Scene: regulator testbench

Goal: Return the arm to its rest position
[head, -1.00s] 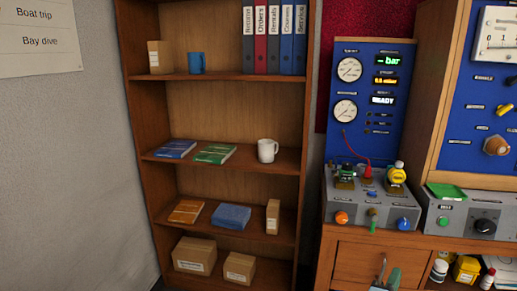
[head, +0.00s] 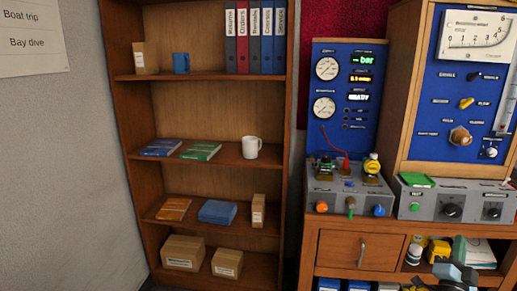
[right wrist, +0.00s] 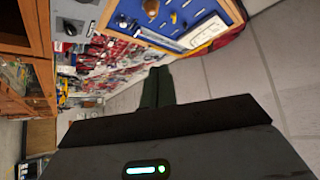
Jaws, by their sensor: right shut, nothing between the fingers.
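My right gripper (head: 458,250) is at the bottom right of the head view, in front of the bench's lower open shelf. Its greenish fingers also show in the right wrist view (right wrist: 158,87), where they are together with nothing between them. It appears clear of the bench. Most of my right arm is outside the head view. My left gripper is in neither view.
The wooden bench carries the blue gauge panel (head: 345,124), a grey control box (head: 333,200) with knobs, and another blue panel (head: 455,105). Its drawer (head: 345,249) is closed. A bookcase (head: 113,135) stands left.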

